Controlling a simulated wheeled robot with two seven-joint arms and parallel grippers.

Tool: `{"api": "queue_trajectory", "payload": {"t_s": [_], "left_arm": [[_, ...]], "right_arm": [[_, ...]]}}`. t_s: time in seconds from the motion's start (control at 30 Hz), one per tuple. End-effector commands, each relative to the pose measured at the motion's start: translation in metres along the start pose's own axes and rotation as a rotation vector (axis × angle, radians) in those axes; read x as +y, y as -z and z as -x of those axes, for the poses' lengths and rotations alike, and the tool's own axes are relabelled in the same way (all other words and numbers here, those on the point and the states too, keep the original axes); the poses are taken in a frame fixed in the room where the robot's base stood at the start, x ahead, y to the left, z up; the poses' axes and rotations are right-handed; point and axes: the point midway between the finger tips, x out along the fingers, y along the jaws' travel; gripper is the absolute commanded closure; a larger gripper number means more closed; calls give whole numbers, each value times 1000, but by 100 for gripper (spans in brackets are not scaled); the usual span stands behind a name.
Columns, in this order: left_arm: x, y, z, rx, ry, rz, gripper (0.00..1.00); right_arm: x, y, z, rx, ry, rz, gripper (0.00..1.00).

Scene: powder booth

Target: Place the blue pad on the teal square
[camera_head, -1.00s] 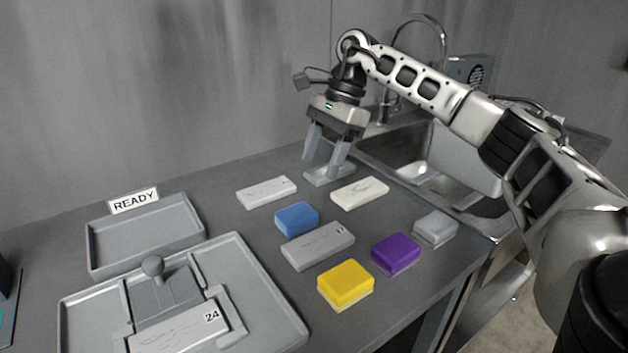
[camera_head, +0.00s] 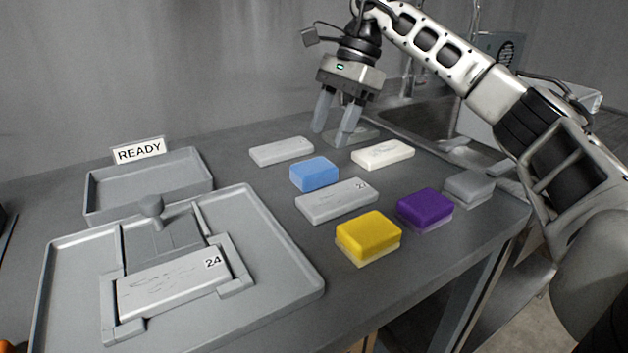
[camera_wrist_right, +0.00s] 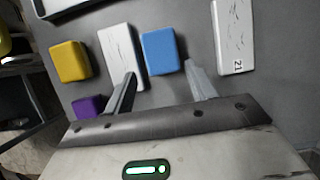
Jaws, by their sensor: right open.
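The blue pad (camera_head: 316,172) lies on the grey table among several plates and pads. In the right wrist view the blue pad (camera_wrist_right: 160,52) shows ahead of the two fingertips, roughly centred between them. My right gripper (camera_head: 331,137) is open and empty, pointing down just behind the blue pad in the head view, with its fingers apart from it. Its fingers also show in the right wrist view (camera_wrist_right: 161,69). The teal square is not in view now. My left gripper is not in view.
A yellow pad (camera_head: 368,236), a purple pad (camera_head: 425,208) and a grey pad (camera_head: 470,187) lie near the table's right side. Pale plates (camera_head: 337,202) (camera_head: 383,154) flank the blue pad. A fixture tray (camera_head: 290,275) and the READY tray (camera_head: 205,180) stand left; a sink is behind.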

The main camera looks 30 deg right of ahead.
Motion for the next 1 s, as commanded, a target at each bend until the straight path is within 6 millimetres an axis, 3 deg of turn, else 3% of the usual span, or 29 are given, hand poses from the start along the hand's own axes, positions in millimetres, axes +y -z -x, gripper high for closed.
{"api": "queue_trajectory", "payload": {"t_s": [0.27,0.53,0.83,0.87,0.97,1.0], "left_arm": [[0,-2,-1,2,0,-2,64],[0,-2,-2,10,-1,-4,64],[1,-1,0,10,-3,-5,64],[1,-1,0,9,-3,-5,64],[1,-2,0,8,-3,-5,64],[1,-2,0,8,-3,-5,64]], "right_arm": [[0,-1,-23,0,-2,1,44],[-1,-2,-61,1,-1,0,44],[-1,-3,-66,-1,1,0,44],[-1,-3,-66,-1,1,0,46],[-1,-3,-66,-1,1,0,72],[-1,-3,-66,-1,1,0,72]]}}
